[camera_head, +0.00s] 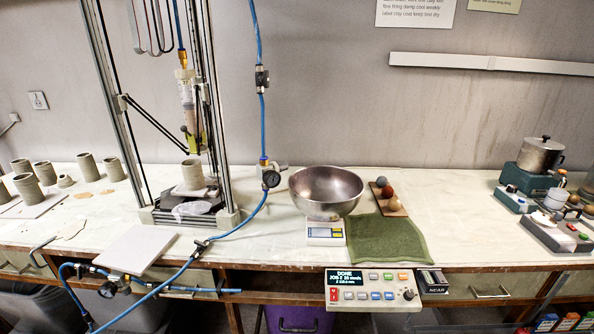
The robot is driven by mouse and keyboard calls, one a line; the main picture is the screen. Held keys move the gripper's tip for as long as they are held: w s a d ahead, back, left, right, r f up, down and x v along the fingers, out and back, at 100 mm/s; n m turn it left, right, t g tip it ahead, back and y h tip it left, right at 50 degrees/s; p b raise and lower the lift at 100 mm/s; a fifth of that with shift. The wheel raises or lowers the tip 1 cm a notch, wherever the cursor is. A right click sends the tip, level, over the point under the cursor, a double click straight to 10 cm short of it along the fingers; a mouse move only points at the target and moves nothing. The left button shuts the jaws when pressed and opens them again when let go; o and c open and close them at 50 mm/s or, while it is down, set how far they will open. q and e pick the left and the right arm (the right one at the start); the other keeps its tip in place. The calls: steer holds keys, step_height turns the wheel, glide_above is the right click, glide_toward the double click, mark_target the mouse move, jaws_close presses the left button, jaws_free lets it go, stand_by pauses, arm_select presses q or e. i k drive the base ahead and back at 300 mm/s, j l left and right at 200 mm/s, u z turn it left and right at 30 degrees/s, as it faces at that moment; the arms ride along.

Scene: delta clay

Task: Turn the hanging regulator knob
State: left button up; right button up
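A blue air hose (258,45) hangs down from the top of the view in front of the wall. A black inline fitting (262,78) sits on it partway down. Lower on the same line, a round dark gauge with a small body (270,178) hangs just above the table, right of the printer frame. Another dark round gauge or regulator (108,288) hangs below the table's front edge at the left, on blue hose. I cannot tell which part is the knob or how it is turned. Neither of my grippers is in view.
A metal bowl (326,191) stands on a scale near the gauge. The printer frame (218,110) stands left of the line. A control box (372,291) is at the table's front edge. Blue hose (165,283) crosses the front left. A white board (134,249) lies there too.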

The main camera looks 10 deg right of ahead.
mark_target(283, 166)
steer(key=l+u, duration=0.35)
steer(key=k+l+u, duration=0.1)
steer(key=l+u, duration=0.25)
steer(key=k+l+u, duration=0.15)
steer(key=l+u, duration=0.2)
steer(key=l, duration=0.65)
steer(key=k+l+u, duration=0.1)
steer(key=l, duration=0.35)
steer(key=k+l, duration=0.1)
steer(key=l, duration=0.4)
